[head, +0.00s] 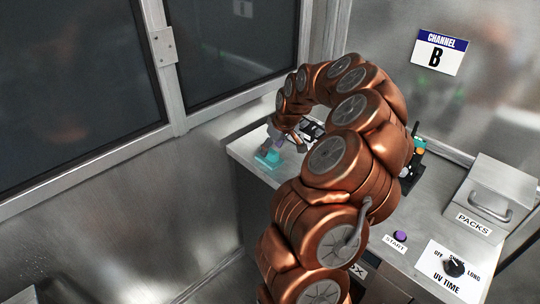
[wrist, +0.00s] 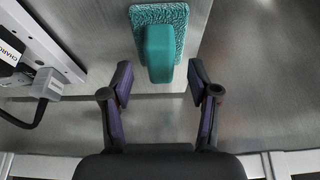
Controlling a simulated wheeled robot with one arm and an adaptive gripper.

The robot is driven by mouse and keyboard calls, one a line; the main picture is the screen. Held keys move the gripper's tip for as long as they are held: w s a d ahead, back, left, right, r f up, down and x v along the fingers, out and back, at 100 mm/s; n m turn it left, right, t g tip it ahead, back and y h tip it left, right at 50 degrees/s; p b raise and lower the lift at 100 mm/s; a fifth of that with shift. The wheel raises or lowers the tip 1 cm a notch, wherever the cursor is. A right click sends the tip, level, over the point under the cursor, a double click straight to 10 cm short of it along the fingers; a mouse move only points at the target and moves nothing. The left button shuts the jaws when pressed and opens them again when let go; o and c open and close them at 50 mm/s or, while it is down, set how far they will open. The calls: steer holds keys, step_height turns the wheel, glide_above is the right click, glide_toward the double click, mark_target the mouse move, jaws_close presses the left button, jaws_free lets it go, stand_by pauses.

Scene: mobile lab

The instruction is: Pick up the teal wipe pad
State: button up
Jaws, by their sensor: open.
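The teal wipe pad (wrist: 160,45) lies near the top middle of the wrist view, with a textured base and a smooth raised grip on top. In the head view the wipe pad (head: 267,158) is at the far left corner of the metal counter. My gripper (wrist: 160,77) is open, with its two purple-lined fingers apart and the near end of the pad's grip in line with the gap between them. Nothing is held. In the head view my gripper (head: 285,143) is just over or beside the pad, partly hidden by my arm.
A white labelled device with a dark cable (wrist: 38,103) is at the left in the wrist view. The metal counter (head: 395,228) carries a PACKS box (head: 488,200), a purple START button (head: 400,236) and a UV TIME dial (head: 454,267). A framed dark window stands behind.

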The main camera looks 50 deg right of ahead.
steer(key=shift+p+x, duration=0.3)
steer(key=shift+x, duration=1.15)
jaws_close()
